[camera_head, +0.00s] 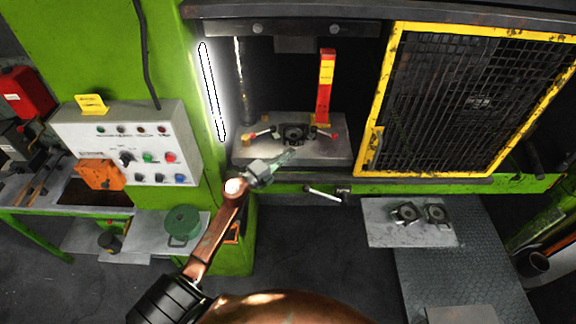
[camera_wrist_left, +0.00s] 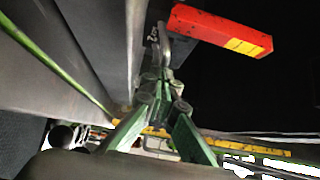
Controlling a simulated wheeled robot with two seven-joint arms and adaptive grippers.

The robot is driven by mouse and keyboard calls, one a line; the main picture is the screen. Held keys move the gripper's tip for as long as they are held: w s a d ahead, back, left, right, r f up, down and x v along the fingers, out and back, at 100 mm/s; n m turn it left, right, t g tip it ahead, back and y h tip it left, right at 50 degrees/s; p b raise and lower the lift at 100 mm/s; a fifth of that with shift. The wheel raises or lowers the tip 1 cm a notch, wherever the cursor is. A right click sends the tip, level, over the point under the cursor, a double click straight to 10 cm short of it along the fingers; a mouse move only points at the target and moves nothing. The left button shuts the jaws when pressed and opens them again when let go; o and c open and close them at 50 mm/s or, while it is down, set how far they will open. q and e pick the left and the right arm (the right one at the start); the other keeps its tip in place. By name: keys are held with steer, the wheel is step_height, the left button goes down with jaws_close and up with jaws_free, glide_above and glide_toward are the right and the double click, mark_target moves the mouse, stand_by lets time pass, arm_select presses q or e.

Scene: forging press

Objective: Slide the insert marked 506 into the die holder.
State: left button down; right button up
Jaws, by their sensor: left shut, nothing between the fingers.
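The die holder (camera_head: 293,134) is a dark block on the press bed, with red-tipped handles on both sides. My left gripper (camera_head: 289,156) has green fingers and is shut and empty, just in front of the die holder at the bed's front edge. Its closed fingers also fill the middle of the left wrist view (camera_wrist_left: 163,90). Two dark metal inserts, a left one (camera_head: 405,213) and a right one (camera_head: 437,214), lie on a light plate at the lower right. Their marks are too small to read, so I cannot tell which is 506. My right gripper is not in view.
A red post with a yellow label (camera_head: 325,85) stands on the press bed (camera_head: 325,149) behind the holder. A yellow-framed mesh guard (camera_head: 470,100) is on the right. A lever (camera_head: 325,194) sticks out below the bed. A control box (camera_head: 130,140) stands left.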

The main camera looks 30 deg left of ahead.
arm_select(q)
steer(key=shift+w+a, duration=0.35)
steer(key=shift+w, duration=0.1)
